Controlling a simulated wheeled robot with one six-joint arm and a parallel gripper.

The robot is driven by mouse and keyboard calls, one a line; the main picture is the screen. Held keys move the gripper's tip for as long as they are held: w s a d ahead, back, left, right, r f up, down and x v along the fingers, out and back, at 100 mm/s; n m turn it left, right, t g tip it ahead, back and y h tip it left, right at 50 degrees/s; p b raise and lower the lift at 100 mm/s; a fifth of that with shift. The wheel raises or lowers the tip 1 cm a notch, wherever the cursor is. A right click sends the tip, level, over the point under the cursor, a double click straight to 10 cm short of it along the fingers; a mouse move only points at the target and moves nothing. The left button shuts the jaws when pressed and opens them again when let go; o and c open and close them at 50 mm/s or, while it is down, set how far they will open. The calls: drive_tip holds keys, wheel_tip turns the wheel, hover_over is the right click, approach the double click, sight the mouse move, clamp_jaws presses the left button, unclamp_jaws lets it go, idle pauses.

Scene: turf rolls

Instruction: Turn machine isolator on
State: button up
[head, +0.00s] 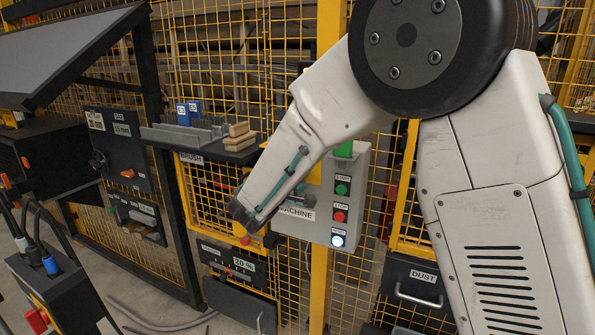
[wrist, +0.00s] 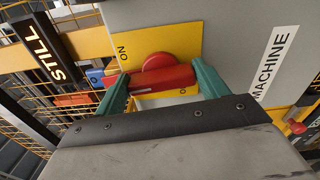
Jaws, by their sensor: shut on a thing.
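The red isolator handle (wrist: 163,78) with its round hub sits on a yellow plate (wrist: 180,38) in the wrist view. The plate reads "ON" at its left; a second marking below the handle is mostly covered. My gripper (wrist: 162,76) has its two green fingers on either end of the handle and is shut on it. I cannot tell for sure which marking the handle points to. The grey machine box (head: 355,195), labelled "MACHINE", carries the plate. In the head view my arm hides the handle and the fingers.
Green, red and lit white buttons (head: 338,240) line the box's right side. A shelf with wooden blocks (head: 240,135) stands left of my arm. A "DUST" drawer (head: 415,285) is at the lower right. Yellow mesh fencing and a "STILL" sign (wrist: 46,48) are close by.

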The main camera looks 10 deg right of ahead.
drive_tip(key=shift+f+m, duration=0.1)
drive_tip(key=shift+m, duration=0.6)
drive_tip(key=o, duration=1)
drive_tip(key=v, duration=0.8)
